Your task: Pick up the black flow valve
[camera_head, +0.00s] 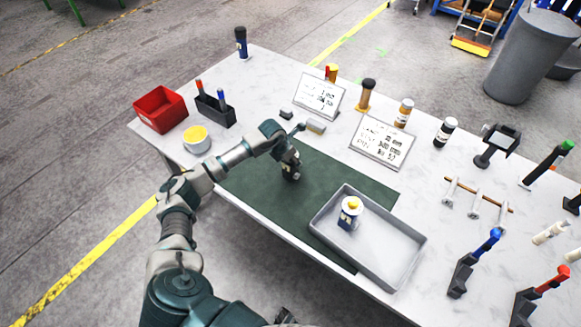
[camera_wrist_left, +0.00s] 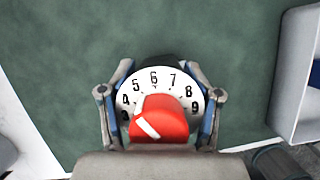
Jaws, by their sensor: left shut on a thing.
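The flow valve (camera_wrist_left: 133,88) shows in the left wrist view with a white numbered dial, a red knob and a black edge of its body behind the dial. My left gripper (camera_wrist_left: 158,70) is shut on it, one finger on each side. In the head view my left gripper (camera_head: 290,170) is low over the green mat (camera_head: 255,185), and the valve is mostly hidden by it. I cannot tell whether the valve touches the mat. My right gripper is not in view.
A grey tray (camera_head: 395,272) right of the gripper holds a blue valve (camera_head: 346,221) with a yellow knob. A red bin (camera_head: 160,108), a black pen holder (camera_head: 215,110) and a yellow-topped tin (camera_head: 196,142) stand left. Signs, bottles and tool stands fill the back and right.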

